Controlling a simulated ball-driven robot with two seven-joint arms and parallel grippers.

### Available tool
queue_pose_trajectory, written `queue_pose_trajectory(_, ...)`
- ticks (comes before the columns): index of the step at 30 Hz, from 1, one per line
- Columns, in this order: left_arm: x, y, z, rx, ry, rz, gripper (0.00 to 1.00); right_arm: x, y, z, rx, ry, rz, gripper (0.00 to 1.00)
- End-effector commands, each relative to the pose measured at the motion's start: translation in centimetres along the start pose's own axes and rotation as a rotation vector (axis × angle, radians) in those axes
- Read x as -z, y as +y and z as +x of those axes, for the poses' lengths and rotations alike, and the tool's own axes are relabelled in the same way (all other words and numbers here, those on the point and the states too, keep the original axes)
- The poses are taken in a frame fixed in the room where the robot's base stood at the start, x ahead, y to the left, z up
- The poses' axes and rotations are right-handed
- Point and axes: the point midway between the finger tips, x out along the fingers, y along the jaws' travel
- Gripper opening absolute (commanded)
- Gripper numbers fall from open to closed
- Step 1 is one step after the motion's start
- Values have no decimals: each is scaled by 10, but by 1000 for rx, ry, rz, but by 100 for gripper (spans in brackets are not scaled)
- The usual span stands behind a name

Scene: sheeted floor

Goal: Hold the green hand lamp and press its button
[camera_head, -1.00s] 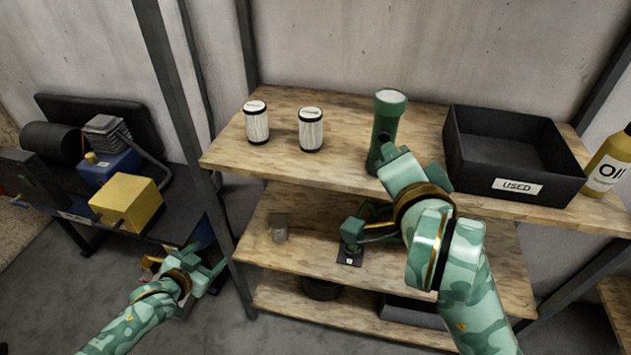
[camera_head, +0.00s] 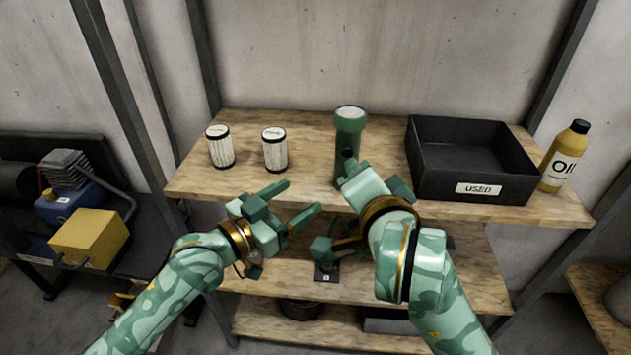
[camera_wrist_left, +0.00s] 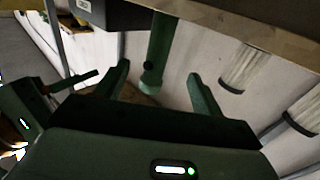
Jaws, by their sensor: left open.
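The green hand lamp (camera_head: 350,135) stands upright at the middle of the top shelf, its pale lens facing up. A dark round spot, perhaps its button, shows on its side; it also shows in the left wrist view on the lamp (camera_wrist_left: 157,50), which appears upside down there. My right gripper (camera_head: 372,178) is in front of the lamp's lower part and hides its base; I cannot tell whether its fingers touch the lamp. My left gripper (camera_head: 303,198) is open and empty, left of the lamp and near the shelf's front edge, fingers apart.
Two white filters (camera_head: 220,147) (camera_head: 275,150) stand left of the lamp on the top shelf (camera_head: 310,125). A black bin labelled USED (camera_head: 475,189) and an oil bottle (camera_head: 565,158) stand to the right. A yellow box (camera_head: 88,238) is at far left.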

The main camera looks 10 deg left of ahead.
Motion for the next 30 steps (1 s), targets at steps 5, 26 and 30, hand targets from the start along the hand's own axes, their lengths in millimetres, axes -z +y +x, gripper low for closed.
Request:
queue_pose_trajectory(5, 2, 0, 36, 1, 4, -2, 68, 0, 0, 0, 0, 0, 0, 36)
queue_pose_trajectory(26, 0, -1, 152, 2, 0, 2, 68, 0, 0, 0, 0, 0, 0, 36)
queue_pose_trajectory(30, 0, -1, 152, 2, 0, 1, 68, 0, 0, 0, 0, 0, 0, 36)
